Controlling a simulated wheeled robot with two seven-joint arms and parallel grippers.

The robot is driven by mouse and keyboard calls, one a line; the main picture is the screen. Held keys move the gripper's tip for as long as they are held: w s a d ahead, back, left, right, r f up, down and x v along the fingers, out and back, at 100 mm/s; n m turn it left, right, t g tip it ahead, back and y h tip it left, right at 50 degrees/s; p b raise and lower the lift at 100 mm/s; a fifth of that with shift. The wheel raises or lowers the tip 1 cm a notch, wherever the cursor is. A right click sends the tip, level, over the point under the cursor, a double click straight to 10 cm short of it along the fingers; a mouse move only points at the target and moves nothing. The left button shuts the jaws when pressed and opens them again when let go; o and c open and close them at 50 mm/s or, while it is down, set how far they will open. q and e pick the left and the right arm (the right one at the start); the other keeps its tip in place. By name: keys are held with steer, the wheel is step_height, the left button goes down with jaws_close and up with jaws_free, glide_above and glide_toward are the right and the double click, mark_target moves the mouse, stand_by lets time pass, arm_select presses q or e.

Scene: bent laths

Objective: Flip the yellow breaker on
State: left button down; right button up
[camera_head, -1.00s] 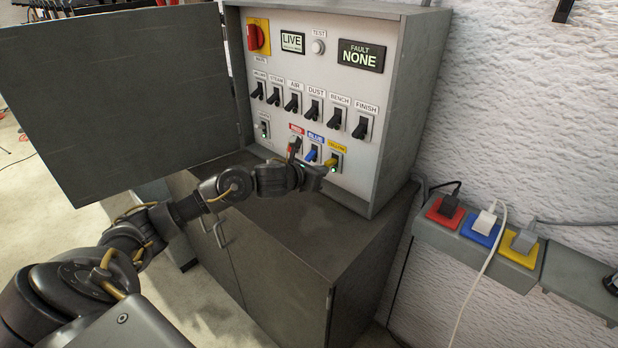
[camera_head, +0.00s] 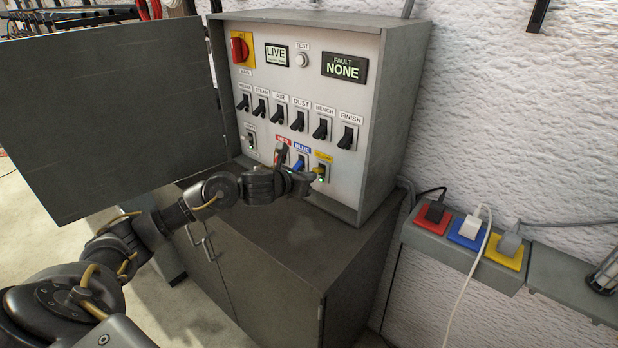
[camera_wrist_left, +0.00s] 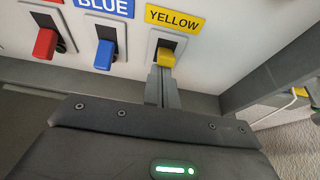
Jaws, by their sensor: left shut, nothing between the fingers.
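The yellow breaker (camera_head: 319,171) is at the right end of the bottom row on the panel, under a yellow label. In the left wrist view its yellow lever (camera_wrist_left: 167,57) juts out from its plate. My left gripper (camera_head: 309,179) is shut and empty, in front of the panel's lower edge. In the left wrist view its closed fingertips (camera_wrist_left: 162,78) are right at the lower end of the yellow lever; whether they touch is not clear. The lever's exact tilt is hard to tell. My right gripper is not in view.
The blue breaker (camera_head: 300,163) and red breaker (camera_head: 281,153) sit just left of the yellow one. An open cabinet door (camera_head: 110,105) stands left. A power strip (camera_head: 470,240) with red, blue and yellow sockets is on the wall at right. The fault display (camera_head: 344,68) reads NONE.

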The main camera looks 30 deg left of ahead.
arm_select(q)
steer(key=shift+r, duration=0.15)
steer(key=f+b, duration=0.2)
steer(key=s+f+b, duration=0.1)
steer(key=f+b, duration=0.1)
steer(key=shift+s+f, duration=0.1)
steer(key=shift+s, duration=0.05)
steer(key=s+r, duration=0.4)
steer(key=r, duration=0.5)
steer(key=shift+s+a, duration=0.4)
steer(key=shift+a, duration=0.05)
